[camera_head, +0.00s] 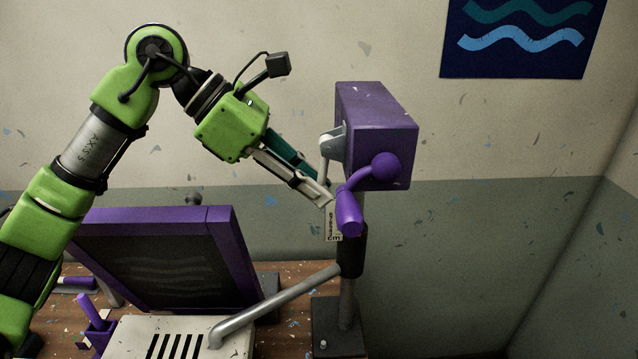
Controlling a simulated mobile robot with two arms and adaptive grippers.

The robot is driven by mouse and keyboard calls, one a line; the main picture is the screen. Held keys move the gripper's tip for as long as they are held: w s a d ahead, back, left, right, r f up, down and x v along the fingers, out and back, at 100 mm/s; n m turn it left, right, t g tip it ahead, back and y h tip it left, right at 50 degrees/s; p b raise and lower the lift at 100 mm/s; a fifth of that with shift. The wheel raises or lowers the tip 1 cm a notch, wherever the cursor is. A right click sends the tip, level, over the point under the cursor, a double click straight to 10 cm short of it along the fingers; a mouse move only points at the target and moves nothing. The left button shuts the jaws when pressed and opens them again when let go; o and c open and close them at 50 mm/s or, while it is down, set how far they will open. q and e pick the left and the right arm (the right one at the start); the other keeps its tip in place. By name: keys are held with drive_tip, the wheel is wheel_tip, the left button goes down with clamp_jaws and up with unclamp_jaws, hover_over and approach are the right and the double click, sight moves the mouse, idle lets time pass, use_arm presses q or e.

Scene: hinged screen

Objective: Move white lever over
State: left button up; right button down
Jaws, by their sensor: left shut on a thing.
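A white lever (324,156) hangs from a grey bracket on the left side of a purple box (375,112), which stands on a post. The lever points down. My left gripper (322,188) reaches in from the upper left, with its fingers closed around the lower end of the lever. The fingers partly hide that end. A purple curved handle (348,210) with a round hub is on the front of the box, just right of my fingertips. My right gripper is not in view.
A hinged screen (160,255) with a purple frame stands tilted on the desk at left, behind a pale slotted base (175,340). A grey rod (275,305) runs from the base to the post. Open air lies right of the box.

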use_arm(q)
drive_tip(key=shift+a+r, duration=0.25)
drive_tip(key=shift+a, duration=0.55)
drive_tip(key=shift+c, duration=0.2)
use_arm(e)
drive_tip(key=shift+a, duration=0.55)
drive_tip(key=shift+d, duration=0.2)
use_arm(q)
drive_tip(key=shift+o, duration=0.2)
drive_tip(key=shift+a, duration=0.15)
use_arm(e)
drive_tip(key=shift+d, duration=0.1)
use_arm(q)
drive_tip(key=shift+a+r, duration=0.4)
drive_tip(key=shift+a, duration=0.45)
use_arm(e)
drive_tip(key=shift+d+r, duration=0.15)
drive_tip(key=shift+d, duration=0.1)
use_arm(q)
drive_tip(key=shift+c, duration=0.2)
